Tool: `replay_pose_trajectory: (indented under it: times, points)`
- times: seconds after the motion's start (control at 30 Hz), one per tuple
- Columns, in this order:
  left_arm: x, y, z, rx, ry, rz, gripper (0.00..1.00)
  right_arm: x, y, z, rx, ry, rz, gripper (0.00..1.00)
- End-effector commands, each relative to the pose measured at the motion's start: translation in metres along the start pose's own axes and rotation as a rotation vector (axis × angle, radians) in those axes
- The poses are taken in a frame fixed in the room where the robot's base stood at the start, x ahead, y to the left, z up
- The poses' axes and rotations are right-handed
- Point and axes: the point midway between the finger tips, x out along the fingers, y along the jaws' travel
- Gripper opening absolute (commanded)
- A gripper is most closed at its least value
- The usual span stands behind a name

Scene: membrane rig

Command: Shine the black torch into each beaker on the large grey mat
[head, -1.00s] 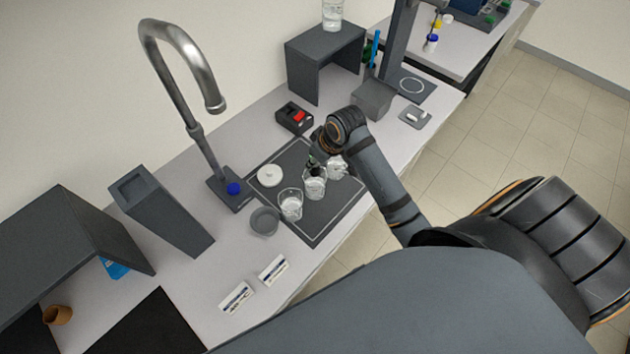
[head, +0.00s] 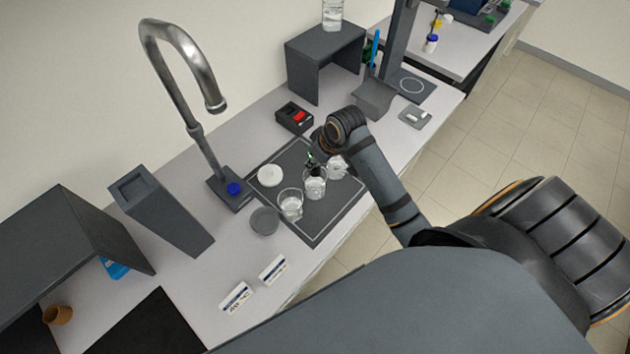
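The large grey mat (head: 325,222) lies on the bench with a pale outline. Three clear glass beakers stand on it in a row: a near one (head: 290,206), a middle one (head: 315,188) and a far one (head: 337,168). My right gripper (head: 312,166) points down just above the middle beaker, its wrist hiding part of the far side. Its fingers are small and dark, and I cannot tell whether they are open or shut. I cannot make out the black torch; a dark shape at the fingers is too small to identify. My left gripper is out of view.
A white round lid (head: 270,176) lies on the mat, and a grey bowl (head: 264,221) sits at its left edge. A tap (head: 205,165) and a tall grey holder (head: 165,215) stand left. A black box with a red top (head: 296,118) stands behind. Two small labelled cards (head: 273,270) lie in front.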

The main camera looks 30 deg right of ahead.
Motion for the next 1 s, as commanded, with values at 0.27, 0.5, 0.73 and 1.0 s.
replay_pose_trajectory:
  times: [0.27,0.5,0.73,1.0]
  points:
    - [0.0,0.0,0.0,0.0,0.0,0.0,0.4,0.0,0.0,0.0,0.0,0.001,0.0,0.0]
    - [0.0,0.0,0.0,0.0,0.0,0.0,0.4,-0.015,0.0,-0.007,-0.001,0.002,0.002,0.0]
    - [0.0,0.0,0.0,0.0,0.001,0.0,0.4,-0.028,0.0,-0.012,0.0,0.0,0.0,0.0]
    - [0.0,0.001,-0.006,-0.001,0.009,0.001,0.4,-0.025,0.004,-0.013,-0.036,-0.005,-0.01,0.0]
